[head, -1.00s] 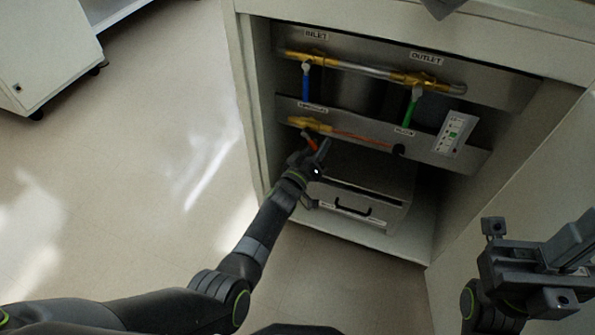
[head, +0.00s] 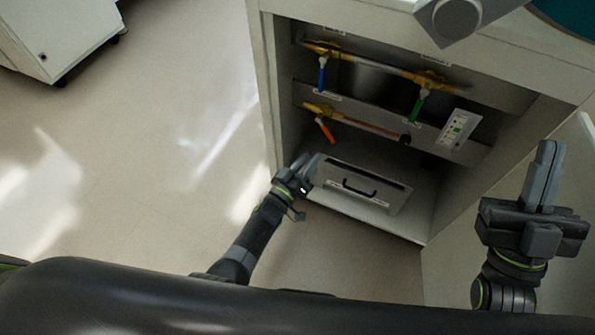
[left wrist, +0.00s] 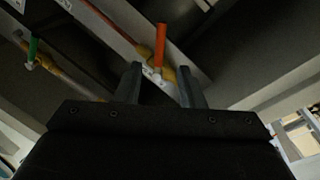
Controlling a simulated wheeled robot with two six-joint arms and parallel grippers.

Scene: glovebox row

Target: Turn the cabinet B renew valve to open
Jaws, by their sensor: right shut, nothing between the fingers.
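The lower-left valve in the open cabinet has a brass body (head: 320,108) and an orange handle (head: 325,131). The handle slants down and right, across its reddish pipe rather than along it. Its label is too small to read, so I cannot tell from it whether this is the renew valve. My left gripper (head: 306,161) is open and empty, below and slightly left of the handle, apart from it. In the left wrist view the orange handle (left wrist: 161,45) shows beyond the gap between the fingers. My right gripper (head: 546,150) is shut and empty, outside the cabinet at right.
A blue handle (head: 322,74) and a green handle (head: 416,108) hang from the upper pipe. A white indicator card (head: 458,129) is on the lower panel at right. A grey drawer box (head: 357,185) stands below the valves. Open floor (head: 130,150) lies left of the cabinet.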

